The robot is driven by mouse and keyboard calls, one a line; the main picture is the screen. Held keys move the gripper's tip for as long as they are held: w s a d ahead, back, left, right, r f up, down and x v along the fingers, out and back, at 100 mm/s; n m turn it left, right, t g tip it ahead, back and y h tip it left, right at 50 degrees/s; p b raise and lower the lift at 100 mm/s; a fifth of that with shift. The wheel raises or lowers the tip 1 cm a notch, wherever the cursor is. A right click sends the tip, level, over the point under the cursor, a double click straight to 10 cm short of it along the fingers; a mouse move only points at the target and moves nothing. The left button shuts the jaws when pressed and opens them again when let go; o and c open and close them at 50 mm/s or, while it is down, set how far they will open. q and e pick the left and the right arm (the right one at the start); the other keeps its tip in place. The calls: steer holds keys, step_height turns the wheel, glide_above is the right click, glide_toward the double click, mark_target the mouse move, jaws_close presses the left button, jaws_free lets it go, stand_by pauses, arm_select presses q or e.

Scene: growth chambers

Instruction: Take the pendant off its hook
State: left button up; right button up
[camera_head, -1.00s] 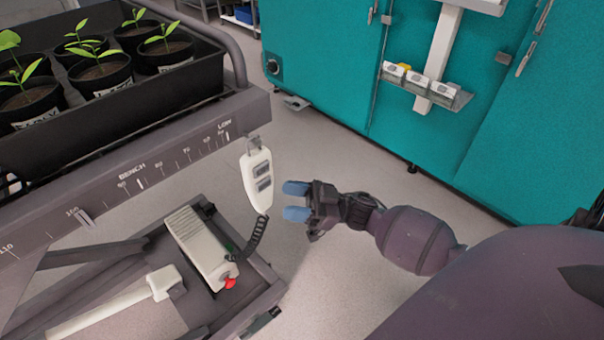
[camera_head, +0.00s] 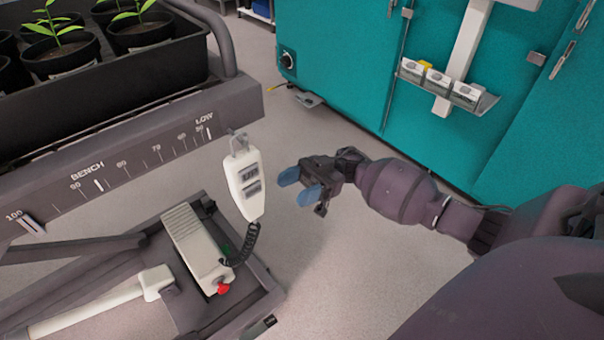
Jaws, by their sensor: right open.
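The pendant (camera_head: 245,187) is a white handset with two dark buttons, the upper one marked UP. It hangs by a loop at its top from a hook (camera_head: 238,137) at the right end of the bench's grey edge rail. A black coiled cord (camera_head: 246,244) runs from its lower end down to the white actuator box. My right gripper (camera_head: 299,186) is just right of the pendant, its two blue-tipped fingers open and pointing left towards it. A gap shows between the fingertips and the pendant, and nothing is between the fingers. My left gripper is out of view.
The bench rail (camera_head: 130,160) carries a height scale and a black tray of potted seedlings (camera_head: 60,50). Below is the lift frame with the white actuator box (camera_head: 196,245) and its red knob (camera_head: 223,288). Teal chambers (camera_head: 350,60) stand behind. Floor is clear below the gripper.

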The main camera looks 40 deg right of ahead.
mark_target(252, 203)
steer(key=p+x, duration=0.2)
steer(key=x, duration=0.6)
steer(key=shift+r, duration=0.25)
steer(key=shift+x, duration=0.9)
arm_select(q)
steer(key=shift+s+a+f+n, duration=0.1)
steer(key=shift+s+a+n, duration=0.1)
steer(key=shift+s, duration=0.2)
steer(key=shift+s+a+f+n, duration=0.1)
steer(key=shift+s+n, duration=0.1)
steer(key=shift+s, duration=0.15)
arm_select(e)
steer(key=shift+a+f, duration=0.15)
steer(key=shift+a, duration=0.15)
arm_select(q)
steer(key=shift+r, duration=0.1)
arm_select(e)
steer(key=c, duration=0.9)
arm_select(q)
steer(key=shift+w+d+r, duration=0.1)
arm_select(e)
steer(key=shift+c, duration=0.2)
arm_select(q)
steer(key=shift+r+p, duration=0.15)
steer(key=shift+p, duration=0.2)
